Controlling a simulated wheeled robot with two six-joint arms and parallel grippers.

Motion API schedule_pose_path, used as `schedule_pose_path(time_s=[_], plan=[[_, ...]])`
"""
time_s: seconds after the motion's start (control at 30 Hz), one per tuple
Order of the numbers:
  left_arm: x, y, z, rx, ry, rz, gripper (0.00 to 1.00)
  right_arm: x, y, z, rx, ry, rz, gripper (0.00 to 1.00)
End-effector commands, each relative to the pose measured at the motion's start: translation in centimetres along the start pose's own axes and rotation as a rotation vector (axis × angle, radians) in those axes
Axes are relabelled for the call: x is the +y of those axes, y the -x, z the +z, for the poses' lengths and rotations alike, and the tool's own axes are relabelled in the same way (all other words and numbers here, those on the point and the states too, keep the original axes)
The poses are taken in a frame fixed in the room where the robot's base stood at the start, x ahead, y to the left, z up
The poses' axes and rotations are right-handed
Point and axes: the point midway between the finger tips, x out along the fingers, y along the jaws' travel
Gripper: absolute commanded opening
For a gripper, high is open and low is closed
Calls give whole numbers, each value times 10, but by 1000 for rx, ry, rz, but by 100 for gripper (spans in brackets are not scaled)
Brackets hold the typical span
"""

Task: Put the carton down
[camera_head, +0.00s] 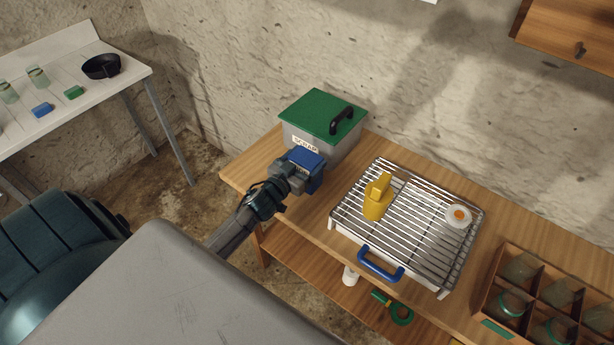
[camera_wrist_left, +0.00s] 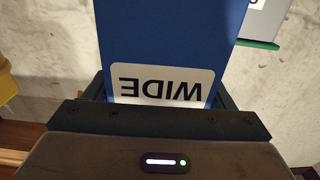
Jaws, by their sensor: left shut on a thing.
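A blue carton (camera_head: 307,166) with a white label is in my left gripper (camera_head: 297,178), in front of the scrap bin near the left end of the wooden bench (camera_head: 258,162). In the left wrist view the carton (camera_wrist_left: 168,32) fills the space between the jaws, and its label reads "WIDE" upside down. The left gripper is shut on the carton. I cannot tell whether the carton's bottom touches the bench. My right gripper is not in view.
A grey scrap bin (camera_head: 349,145) with a green lid (camera_head: 318,112) stands behind the carton. A wire rack (camera_head: 419,208) holding a yellow object (camera_head: 377,199) and a white round item (camera_head: 458,215) is to the right. A divided jar crate (camera_head: 490,293) stands far right.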

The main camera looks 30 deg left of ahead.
Motion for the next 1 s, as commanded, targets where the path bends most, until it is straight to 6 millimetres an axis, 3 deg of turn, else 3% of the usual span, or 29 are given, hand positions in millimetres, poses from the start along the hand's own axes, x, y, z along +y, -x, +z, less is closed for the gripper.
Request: schedule_pose_path(time_s=[0.17, 0.33, 0.77, 0.8, 0.87, 1.0], plan=[[0, 0, 18, 0, 1, 0, 51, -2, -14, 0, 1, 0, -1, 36], [0, 0, 40, -1, 1, 0, 51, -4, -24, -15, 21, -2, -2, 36], [0, 0, 47, 2, 0, 0, 51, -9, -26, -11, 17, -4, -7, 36], [0, 0, 46, 1, 0, 0, 85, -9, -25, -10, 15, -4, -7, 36], [0, 0, 46, 1, 0, 0, 97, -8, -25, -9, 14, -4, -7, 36], [0, 0, 46, 1, 0, 0, 99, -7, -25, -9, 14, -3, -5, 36]])
